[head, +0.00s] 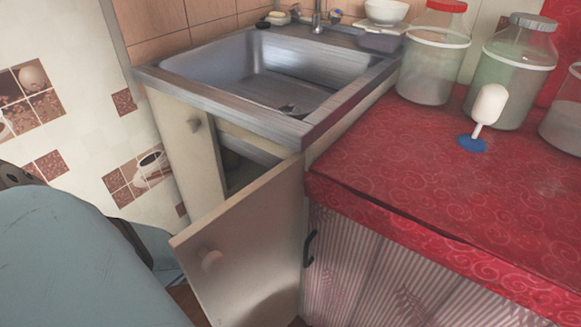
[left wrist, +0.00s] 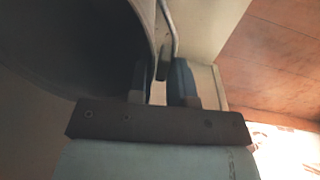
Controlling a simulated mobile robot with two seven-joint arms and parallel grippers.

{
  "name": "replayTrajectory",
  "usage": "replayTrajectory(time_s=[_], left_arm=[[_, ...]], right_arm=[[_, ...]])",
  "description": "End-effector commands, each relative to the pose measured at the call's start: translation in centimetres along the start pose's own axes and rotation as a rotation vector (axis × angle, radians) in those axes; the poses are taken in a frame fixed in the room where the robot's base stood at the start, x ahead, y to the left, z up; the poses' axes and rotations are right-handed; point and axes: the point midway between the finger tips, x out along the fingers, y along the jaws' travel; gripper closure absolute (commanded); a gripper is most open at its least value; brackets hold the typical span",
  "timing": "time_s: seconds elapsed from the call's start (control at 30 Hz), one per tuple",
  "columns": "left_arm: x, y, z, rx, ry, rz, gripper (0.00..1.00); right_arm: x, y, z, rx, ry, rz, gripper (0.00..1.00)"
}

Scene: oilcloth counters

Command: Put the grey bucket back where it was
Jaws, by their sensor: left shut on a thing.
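The grey bucket (left wrist: 75,45) fills the upper left of the left wrist view, dark and close, with its pale rim and thin handle running near the fingers. My left gripper (left wrist: 160,82) is shut on the bucket at its edge; whether it grips rim or handle is unclear. In the head view my pale blue left arm covers the lower left, and I cannot make out the bucket there. The cupboard under the sink is partly open, its cream door (head: 248,250) swung outward. Its inside (head: 236,172) is dark. My right gripper is not in view.
A steel sink (head: 265,75) tops the cupboard. The red-covered counter (head: 420,170) at right holds large jars (head: 432,60) and a white object (head: 488,105) on a blue base. A tiled wall (head: 60,130) bounds the left. The open door narrows the space before the cupboard.

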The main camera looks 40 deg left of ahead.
Motion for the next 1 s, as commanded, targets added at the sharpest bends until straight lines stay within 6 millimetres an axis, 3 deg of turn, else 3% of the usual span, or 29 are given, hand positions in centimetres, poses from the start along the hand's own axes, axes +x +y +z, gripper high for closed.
replayTrajectory(time_s=[0.13,0.17,0.27,0.63,0.77,0.87,1.0], left_arm=[[0.1,0.1,0.0,0.000,-0.001,0.002,1.00],[0.2,0.0,0.0,0.000,0.000,0.000,0.78],[0.2,0.0,0.0,0.000,0.000,0.000,0.55],[-0.6,0.0,0.0,0.000,0.000,0.001,0.55],[-2.8,0.1,0.0,0.000,0.000,0.002,0.55],[-5.0,0.1,0.0,0.000,-0.001,0.002,0.55],[-8.1,0.1,0.0,-0.001,-0.001,0.001,0.55]], right_arm=[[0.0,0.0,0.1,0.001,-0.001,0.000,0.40],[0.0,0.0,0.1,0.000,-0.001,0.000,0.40],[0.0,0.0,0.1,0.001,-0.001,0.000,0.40],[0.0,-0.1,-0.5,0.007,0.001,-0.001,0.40],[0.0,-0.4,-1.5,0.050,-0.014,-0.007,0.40],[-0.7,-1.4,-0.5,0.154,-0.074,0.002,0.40],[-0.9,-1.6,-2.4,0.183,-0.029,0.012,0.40]])
